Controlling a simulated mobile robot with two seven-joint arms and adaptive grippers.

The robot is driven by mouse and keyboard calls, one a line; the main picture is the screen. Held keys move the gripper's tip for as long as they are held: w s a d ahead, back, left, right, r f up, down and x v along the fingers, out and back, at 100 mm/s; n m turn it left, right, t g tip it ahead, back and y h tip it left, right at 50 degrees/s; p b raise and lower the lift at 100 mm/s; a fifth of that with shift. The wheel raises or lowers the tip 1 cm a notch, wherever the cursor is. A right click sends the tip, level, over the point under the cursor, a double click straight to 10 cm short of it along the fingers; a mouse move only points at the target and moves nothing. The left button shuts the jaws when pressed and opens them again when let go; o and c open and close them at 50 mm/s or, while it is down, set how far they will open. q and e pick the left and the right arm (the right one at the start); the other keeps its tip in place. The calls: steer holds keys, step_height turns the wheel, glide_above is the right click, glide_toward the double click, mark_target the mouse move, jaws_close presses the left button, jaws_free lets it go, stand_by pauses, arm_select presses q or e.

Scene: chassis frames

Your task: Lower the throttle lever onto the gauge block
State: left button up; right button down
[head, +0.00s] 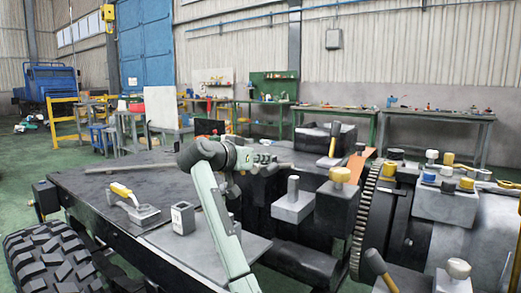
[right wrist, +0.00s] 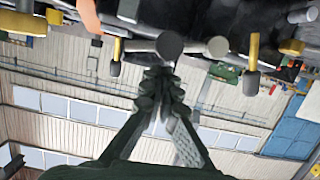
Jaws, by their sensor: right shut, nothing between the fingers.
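Several levers and knobs stand on the chassis, and I cannot tell for sure which is the throttle lever. A yellow-handled lever (head: 121,190) lies low over a grey base at left. A grey block with a post (head: 292,203) stands right of my right gripper (head: 268,166); I cannot tell whether it is the gauge block. My right gripper is shut and empty above the chassis. In the right wrist view its fingertips (right wrist: 160,78) point at a dark round knob (right wrist: 170,45). My left gripper is out of view.
A large toothed ring (head: 364,228) and blocks with yellow, white and black knobs crowd the right side. A hollow grey block (head: 183,217) stands on the flat dark deck (head: 110,178) at left, which has clear room. Workbenches stand far behind.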

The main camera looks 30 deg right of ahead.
mark_target(268, 169)
steer(key=shift+f, duration=0.25)
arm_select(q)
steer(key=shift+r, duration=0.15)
arm_select(e)
steer(key=shift+s+d+f+m+t+p, duration=0.15)
steer(key=shift+s+f+m+t+p, duration=0.25)
steer(key=shift+f+m+p, duration=0.45)
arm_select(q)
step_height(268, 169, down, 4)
arm_select(e)
steer(key=shift+s+m, duration=0.1)
steer(key=shift+m, duration=0.45)
